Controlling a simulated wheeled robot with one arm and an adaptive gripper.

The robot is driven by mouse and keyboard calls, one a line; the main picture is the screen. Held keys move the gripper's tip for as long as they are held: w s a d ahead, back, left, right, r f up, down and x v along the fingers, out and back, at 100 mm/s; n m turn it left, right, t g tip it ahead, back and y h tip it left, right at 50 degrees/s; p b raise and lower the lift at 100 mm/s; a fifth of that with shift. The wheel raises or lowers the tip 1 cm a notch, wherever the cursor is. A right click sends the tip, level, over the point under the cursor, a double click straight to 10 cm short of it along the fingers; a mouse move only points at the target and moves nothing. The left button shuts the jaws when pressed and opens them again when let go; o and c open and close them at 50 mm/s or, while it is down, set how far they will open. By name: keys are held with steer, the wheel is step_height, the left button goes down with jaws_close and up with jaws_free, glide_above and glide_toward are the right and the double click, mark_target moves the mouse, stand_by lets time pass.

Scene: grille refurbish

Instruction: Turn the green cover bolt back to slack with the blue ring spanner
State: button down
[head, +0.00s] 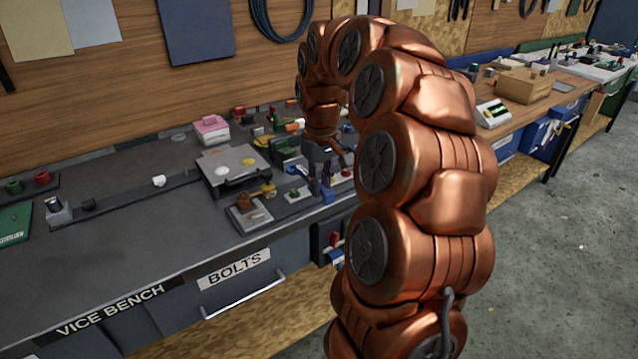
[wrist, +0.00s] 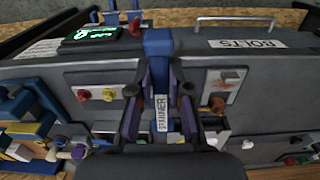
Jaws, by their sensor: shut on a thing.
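My gripper (wrist: 160,125) is shut on a blue upright piece with a white label reading "PANNER" (wrist: 162,112), which I take to be the blue ring spanner (wrist: 158,45). The dark fingers stand on both sides of it. In the head view my gripper (head: 325,165) is low over the bench near its front edge, partly hidden by my arm. The spanner's ring end cannot be made out. I cannot pick out the green cover bolt for sure in either view.
A plate with red and yellow knobs (wrist: 95,78) lies left of my gripper in the wrist view. The grey bench (head: 120,220) has a grey case (head: 232,165), a pink box (head: 212,128) and small fixtures close together near my gripper. Its left part is mostly clear.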

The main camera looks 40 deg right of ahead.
steer(key=shift+f+b, duration=0.85)
steer(key=shift+f, duration=0.9)
steer(key=shift+f+b, duration=0.3)
steer(key=shift+f, duration=0.25)
steer(key=shift+f+b, duration=0.3)
steer(key=shift+f, duration=0.1)
steer(key=shift+f+b, duration=0.35)
steer(key=shift+f, duration=0.35)
steer(key=shift+d, duration=0.1)
